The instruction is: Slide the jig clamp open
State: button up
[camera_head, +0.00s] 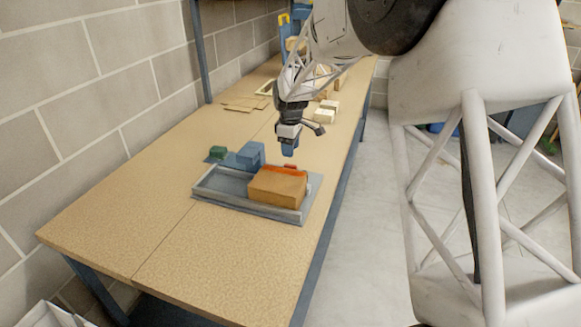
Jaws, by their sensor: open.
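The jig (233,200) is a grey tray-like base with low rails, lying on the workbench. An orange-brown block (277,187) sits in its right part, with a bright orange-red strip (284,168) along its far edge. A blue block-shaped part (250,155) stands at the jig's far side, and a small green part (217,152) is to its left. I cannot tell which of these is the clamp. My gripper (289,150) points down above the far side of the jig, to the right of the blue part. It is open, and I see nothing held in it.
The workbench (165,245) is clear in front of the jig and to its left. Pale blocks (327,110) and flat boards (245,103) lie farther back. A block wall (90,100) runs along the left side. A blue upright post (201,50) stands by the wall.

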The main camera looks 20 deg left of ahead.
aim_at(290, 165)
jog(key=shift+f, duration=0.1)
jog(key=shift+f, duration=3.8)
grip_shut()
